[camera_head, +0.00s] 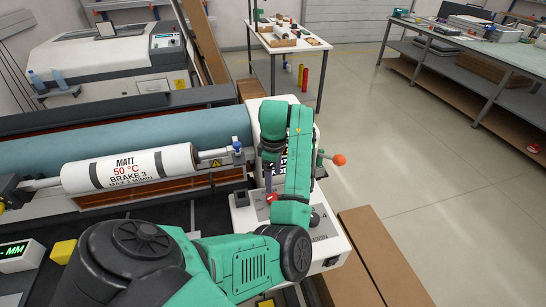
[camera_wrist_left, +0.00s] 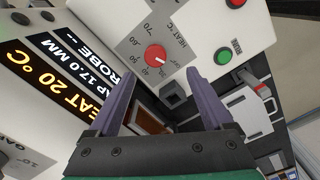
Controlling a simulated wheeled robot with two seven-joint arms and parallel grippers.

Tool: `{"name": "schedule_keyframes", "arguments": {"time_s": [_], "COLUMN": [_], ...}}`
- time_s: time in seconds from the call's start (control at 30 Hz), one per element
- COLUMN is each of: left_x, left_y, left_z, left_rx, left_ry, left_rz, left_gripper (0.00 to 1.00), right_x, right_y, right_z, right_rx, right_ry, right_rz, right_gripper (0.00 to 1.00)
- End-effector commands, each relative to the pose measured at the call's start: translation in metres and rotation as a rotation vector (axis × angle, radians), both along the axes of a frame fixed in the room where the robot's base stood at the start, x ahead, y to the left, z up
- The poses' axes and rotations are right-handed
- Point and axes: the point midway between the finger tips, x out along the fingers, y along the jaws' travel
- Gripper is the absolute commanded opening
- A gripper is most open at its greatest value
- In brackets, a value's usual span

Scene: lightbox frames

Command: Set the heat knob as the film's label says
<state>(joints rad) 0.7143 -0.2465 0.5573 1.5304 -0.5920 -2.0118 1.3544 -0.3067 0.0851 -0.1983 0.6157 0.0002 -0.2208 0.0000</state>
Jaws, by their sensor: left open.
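The film roll (camera_head: 130,168) lies across the machine; its label reads MATT, 50 °C, BRAKE 3 and a MAX line ending in M/MIN. In the left wrist view, the red heat knob (camera_wrist_left: 155,58) sits on a grey scale marked HEAT °C; its exact setting is too small to read. My left gripper (camera_wrist_left: 157,75) is open, with the knob between and slightly beyond its purple fingertips, apparently not touching. In the head view my left arm hides much of the control panel, and the gripper (camera_head: 269,182) is partly hidden. My right gripper is out of view.
A display (camera_wrist_left: 50,75) reads HEAT 20 °C. A green button (camera_wrist_left: 223,56) and a red button (camera_wrist_left: 236,3) sit right of the knob. An orange ball handle (camera_head: 338,160) sticks out right of my arm. Open floor lies to the right.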

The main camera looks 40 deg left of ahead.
Motion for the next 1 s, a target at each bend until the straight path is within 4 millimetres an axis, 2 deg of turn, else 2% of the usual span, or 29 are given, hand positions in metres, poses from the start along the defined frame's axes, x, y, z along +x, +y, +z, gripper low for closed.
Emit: {"name": "schedule_keyframes", "arguments": {"time_s": [0.03,0.13,0.3,0.5,0.67,0.7,0.77,0.9,1.0], "left_x": [-0.001,0.0,0.002,0.001,0.001,0.001,0.001,0.001,0.0], "left_y": [0.002,0.003,0.003,0.001,0.001,0.001,0.001,0.002,0.002], "left_z": [-0.017,-0.041,-0.078,-0.093,-0.093,-0.093,-0.093,-0.094,-0.094], "left_rx": [0.001,-0.003,-0.002,0.001,0.001,0.0,0.0,-0.001,-0.001], "left_ry": [0.008,0.01,0.007,0.001,0.0,0.0,0.001,0.004,0.003], "left_rz": [-0.001,0.0,0.0,0.001,0.001,0.001,0.001,0.001,0.001], "left_gripper": [0.84,0.84,0.84,0.84,0.84,0.76,0.53,0.0,0.0], "right_x": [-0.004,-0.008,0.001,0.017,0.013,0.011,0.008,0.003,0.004], "right_y": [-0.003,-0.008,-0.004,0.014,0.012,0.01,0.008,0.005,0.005], "right_z": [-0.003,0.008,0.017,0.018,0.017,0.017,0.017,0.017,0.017], "right_rx": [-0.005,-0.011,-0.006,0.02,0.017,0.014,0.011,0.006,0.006], "right_ry": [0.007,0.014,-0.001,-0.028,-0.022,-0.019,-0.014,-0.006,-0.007], "right_rz": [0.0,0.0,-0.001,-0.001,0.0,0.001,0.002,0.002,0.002], "right_gripper": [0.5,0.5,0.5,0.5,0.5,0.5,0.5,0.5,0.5]}}
